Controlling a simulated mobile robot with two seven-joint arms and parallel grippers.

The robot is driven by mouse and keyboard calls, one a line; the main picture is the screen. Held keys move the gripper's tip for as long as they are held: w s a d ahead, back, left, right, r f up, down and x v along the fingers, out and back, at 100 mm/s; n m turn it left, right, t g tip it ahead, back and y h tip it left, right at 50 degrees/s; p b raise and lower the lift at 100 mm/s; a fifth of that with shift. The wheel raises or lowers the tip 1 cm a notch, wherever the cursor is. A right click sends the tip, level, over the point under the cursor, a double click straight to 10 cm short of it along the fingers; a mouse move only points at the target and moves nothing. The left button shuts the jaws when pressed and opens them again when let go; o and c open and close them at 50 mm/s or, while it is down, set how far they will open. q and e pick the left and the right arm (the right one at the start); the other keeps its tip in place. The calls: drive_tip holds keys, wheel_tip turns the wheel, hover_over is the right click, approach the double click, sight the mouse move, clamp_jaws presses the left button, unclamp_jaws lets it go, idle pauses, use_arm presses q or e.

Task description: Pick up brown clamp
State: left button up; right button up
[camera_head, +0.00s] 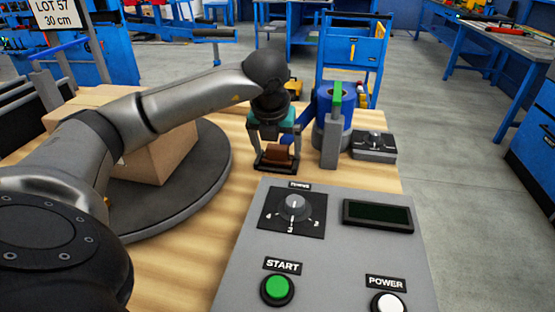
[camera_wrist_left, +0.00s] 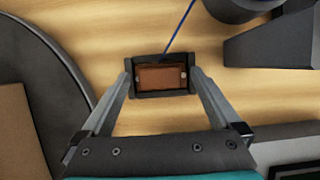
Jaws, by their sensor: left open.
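The brown clamp (camera_head: 279,154) sits in a dark tray on the wooden table, behind the control panel. In the left wrist view the brown clamp (camera_wrist_left: 160,77) lies between my fingertips, inside the dark frame of the tray (camera_wrist_left: 160,94). My left gripper (camera_head: 277,146) points down over it with its fingers spread, one on each side; it also shows in the left wrist view (camera_wrist_left: 160,82). The fingers look close to the tray's sides; I cannot tell whether they touch. My right gripper is not in view.
A grey control panel (camera_head: 335,250) with START and POWER buttons stands in front. A grey post with a green top (camera_head: 332,135) and a blue spool (camera_head: 350,122) stand close right. A box (camera_head: 160,160) rests on a dark turntable (camera_head: 205,200) at left.

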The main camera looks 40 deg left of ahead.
use_arm(q)
drive_tip(key=c, duration=1.5)
